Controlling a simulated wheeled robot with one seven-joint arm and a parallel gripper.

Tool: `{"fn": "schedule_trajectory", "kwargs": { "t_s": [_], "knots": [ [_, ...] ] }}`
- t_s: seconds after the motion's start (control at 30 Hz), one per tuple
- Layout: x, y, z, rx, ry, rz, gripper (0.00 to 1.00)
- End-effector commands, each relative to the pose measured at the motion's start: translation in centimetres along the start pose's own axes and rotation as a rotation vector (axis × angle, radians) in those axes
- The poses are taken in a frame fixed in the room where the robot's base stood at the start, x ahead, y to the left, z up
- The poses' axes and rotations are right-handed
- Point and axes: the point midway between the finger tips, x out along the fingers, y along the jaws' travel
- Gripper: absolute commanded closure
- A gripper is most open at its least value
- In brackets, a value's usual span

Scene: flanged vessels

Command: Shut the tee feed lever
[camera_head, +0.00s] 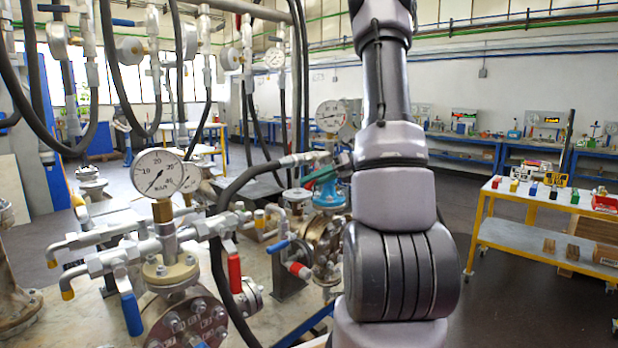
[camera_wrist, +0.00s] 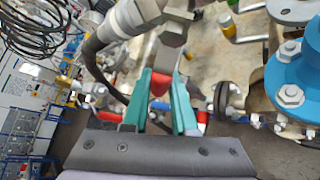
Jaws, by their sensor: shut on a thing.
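A red lever (camera_wrist: 160,84) shows in the wrist view, at a metal fitting with a grey hose (camera_wrist: 118,25). My gripper (camera_wrist: 163,76), with green fingers, is shut on the red lever, one finger on each side of it. In the head view, my gripper (camera_head: 342,162) is mostly hidden behind my own arm, with a bit of green finger showing beside the hose fitting (camera_head: 305,158). The lever itself cannot be made out in the head view, so its angle there cannot be told.
A blue flanged body (camera_wrist: 298,80) with bolts stands close on the right in the wrist view. A pressure gauge (camera_head: 331,116) rises behind the fitting. Blue and red valve handles (camera_head: 298,270) sit below. A yellow-framed cart (camera_head: 545,215) stands right, with floor between.

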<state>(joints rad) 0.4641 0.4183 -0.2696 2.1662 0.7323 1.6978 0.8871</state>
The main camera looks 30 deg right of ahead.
Motion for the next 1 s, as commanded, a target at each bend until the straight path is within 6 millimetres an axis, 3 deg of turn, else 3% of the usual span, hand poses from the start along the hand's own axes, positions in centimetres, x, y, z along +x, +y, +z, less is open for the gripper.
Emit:
{"fn": "schedule_trajectory", "kwargs": {
  "t_s": [0.6,1.0],
  "knots": [
    [-1.3,-3.7,0.2,-0.389,0.11,-0.386,1.0],
    [-2.1,-4.9,0.7,-0.53,0.15,-0.526,1.0]
  ]
}}
